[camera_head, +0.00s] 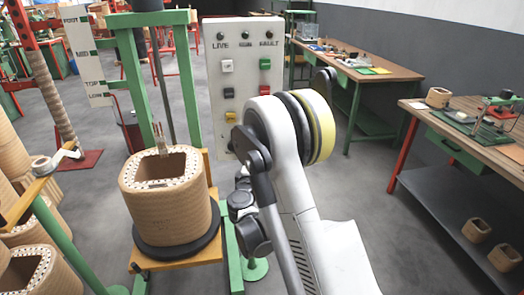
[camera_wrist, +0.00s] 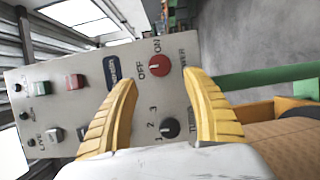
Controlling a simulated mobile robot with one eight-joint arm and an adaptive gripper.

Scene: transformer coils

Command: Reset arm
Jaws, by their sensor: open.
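My gripper (camera_wrist: 162,80) shows in the wrist view as two yellow fingers spread apart with nothing between them. It faces the grey control panel (camera_wrist: 95,85), which carries a red OFF/ON knob (camera_wrist: 159,66) and a black numbered selector knob (camera_wrist: 169,128). I cannot tell whether a finger touches the panel. In the head view my white arm (camera_head: 290,170) reaches up in front of the panel (camera_head: 217,110), and the gripper itself is hidden there. The panel's LIVE and FAULT lamps and coloured buttons show beside the arm.
A tan wound coil (camera_head: 165,212) stands on a black disc (camera_head: 180,250) on the green-framed machine (camera_head: 137,75), left of my arm. More coils (camera_head: 25,270) stand at the left edge. Workbenches (camera_head: 385,72) (camera_head: 450,128) line the right. Grey floor (camera_head: 350,190) is open between.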

